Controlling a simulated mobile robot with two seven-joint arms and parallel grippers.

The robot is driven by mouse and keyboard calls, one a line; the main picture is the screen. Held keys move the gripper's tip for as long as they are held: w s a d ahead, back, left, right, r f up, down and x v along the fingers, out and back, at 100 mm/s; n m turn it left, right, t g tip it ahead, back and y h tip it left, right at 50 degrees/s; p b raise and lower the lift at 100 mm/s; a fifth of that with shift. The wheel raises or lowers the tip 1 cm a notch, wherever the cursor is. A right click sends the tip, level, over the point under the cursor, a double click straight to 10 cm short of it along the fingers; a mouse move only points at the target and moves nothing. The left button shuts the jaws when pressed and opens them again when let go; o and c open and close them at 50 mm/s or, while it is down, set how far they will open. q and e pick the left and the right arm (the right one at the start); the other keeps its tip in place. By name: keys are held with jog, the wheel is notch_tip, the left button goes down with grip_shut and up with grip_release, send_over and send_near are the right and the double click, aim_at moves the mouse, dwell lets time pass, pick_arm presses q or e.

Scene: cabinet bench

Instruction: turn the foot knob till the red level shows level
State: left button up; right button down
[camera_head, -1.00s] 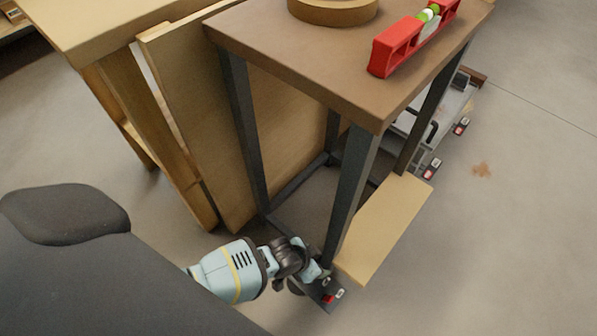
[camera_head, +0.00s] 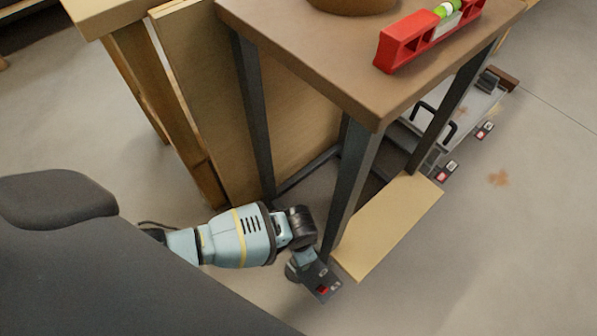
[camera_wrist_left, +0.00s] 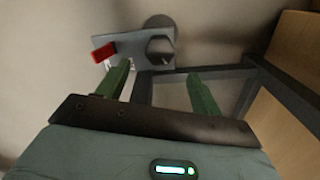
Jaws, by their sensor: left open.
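The red level (camera_head: 400,50) lies on the brown top of the dark-legged bench, its green vial (camera_head: 446,10) near the upper picture edge. I cannot read the bubble. In the left wrist view, a dark hexagonal part that looks like the foot knob (camera_wrist_left: 159,48) sits by a grey plate (camera_wrist_left: 128,52) with a red tab. My left gripper (camera_wrist_left: 160,70) is open, its two green fingers apart, with the knob beyond the tips and between them. In the head view my left gripper (camera_head: 306,259) is low beside the near bench leg, and its fingers are hard to make out.
The bench top (camera_head: 300,50) also bears a round wooden thing. A pale board (camera_head: 390,225) lies low beside the near leg. A wooden panel (camera_head: 195,90) stands to the left. Grey plates with red tabs (camera_head: 446,171) sit at the right. Open floor lies to the right.

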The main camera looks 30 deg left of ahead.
pick_arm(q)
jog(key=shift+f+b, duration=0.35)
jog(key=shift+f, duration=0.35)
notch_tip(320, 180, down, 6)
jog(key=b, duration=0.3)
jog(key=shift+r, duration=0.1)
jog(key=shift+f+b, duration=0.35)
jog(key=shift+b, duration=0.1)
pick_arm(e)
jog(key=shift+g, duration=0.3)
jog(key=f, duration=0.4)
jog(key=shift+s+f, duration=0.3)
jog(key=shift+f, duration=0.05)
pick_arm(q)
jog(key=c, duration=1)
jog(key=shift+r, duration=0.1)
pick_arm(e)
jog(key=shift+s+r, duration=0.1)
jog(key=shift+s, duration=0.3)
jog(key=shift+r, duration=0.15)
